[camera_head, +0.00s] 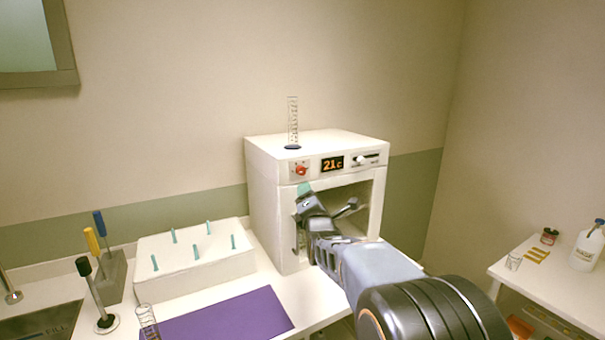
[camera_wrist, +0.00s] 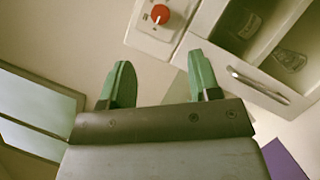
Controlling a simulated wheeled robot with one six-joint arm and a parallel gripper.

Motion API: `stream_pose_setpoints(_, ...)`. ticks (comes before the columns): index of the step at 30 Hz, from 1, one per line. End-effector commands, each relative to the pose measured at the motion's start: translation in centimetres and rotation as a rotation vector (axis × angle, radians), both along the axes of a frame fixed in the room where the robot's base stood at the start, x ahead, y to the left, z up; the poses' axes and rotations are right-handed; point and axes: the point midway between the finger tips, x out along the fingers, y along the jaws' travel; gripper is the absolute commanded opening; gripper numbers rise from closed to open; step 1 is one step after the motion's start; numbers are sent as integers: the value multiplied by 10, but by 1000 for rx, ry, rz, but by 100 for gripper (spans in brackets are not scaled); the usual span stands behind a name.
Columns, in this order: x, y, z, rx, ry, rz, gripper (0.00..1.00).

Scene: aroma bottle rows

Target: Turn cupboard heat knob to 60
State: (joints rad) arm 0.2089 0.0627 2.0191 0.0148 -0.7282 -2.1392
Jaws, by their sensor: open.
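The white cupboard (camera_head: 268,205) stands against the back wall. Its red heat knob (camera_head: 302,171) is at the left of the upper front panel, left of an orange display (camera_head: 332,163) reading 21 C. In the wrist view the red knob (camera_wrist: 160,14) is at the top, beyond and between my fingertips. My gripper (camera_wrist: 161,72) is open and empty, with green fingertips apart from the knob. In the head view my gripper (camera_head: 305,188) is just below the knob, partly hiding the cupboard's front. The knob's exact setting is too small to read.
A white slider (camera_head: 360,159) sits right of the display. A clear cylinder (camera_head: 293,122) stands on the cupboard. The wrist view shows a metal handle (camera_wrist: 258,85) and glassware (camera_wrist: 290,59) inside. A pegged white block (camera_head: 195,262) and purple mat (camera_head: 225,316) lie left.

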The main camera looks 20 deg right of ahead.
Motion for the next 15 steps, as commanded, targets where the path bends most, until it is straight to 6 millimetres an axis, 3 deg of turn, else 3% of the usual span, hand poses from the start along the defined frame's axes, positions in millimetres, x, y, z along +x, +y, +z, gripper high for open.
stream_pose_setpoints(9, 60, -13, 16, 3, 4, 1, 57)
stream_pose_setpoints(15, 89, -19, 22, 3, 4, 1, 57)
